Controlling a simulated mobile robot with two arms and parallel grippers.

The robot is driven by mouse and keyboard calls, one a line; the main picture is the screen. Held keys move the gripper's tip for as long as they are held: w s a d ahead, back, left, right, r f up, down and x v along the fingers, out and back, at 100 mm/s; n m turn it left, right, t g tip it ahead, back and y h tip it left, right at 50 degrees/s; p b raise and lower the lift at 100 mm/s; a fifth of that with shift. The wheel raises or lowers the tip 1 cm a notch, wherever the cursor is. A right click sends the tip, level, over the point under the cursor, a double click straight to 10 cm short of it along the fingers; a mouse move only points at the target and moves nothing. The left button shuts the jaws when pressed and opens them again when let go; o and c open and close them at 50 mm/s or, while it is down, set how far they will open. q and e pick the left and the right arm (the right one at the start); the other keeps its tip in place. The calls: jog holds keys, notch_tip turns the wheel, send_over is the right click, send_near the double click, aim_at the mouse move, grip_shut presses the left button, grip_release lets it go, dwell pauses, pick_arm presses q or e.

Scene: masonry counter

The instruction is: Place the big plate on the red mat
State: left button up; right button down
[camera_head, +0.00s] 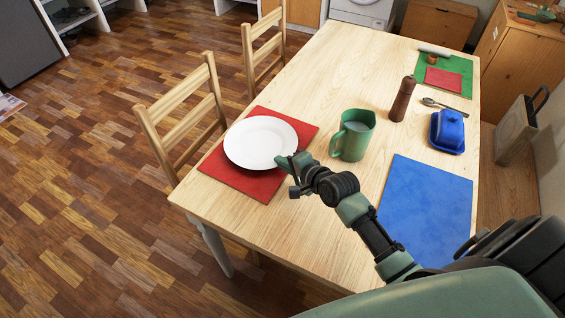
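The big plate (262,142) is white and round and appears to lie flat over the red mat (246,184) at the near left corner of the table. The mat shows around the plate, mostly at its front and right. My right gripper (285,169) is at the plate's right front edge, with its fingertips at or very near the rim. I cannot tell whether its fingers hold the rim. My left gripper is out of view.
A green jug (353,136) stands just right of the plate. A brown pepper mill (402,99), a blue butter dish (447,131), a spoon (445,105) and a blue mat (427,205) are further right. Two wooden chairs (184,112) stand along the left side.

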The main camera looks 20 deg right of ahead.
jog(key=shift+r, duration=0.15)
jog(key=c, duration=1.9)
grip_release()
jog(key=shift+c, duration=0.2)
jog(key=v, duration=1.2)
jog(key=shift+s+f, duration=0.1)
jog(key=shift+f, duration=0.1)
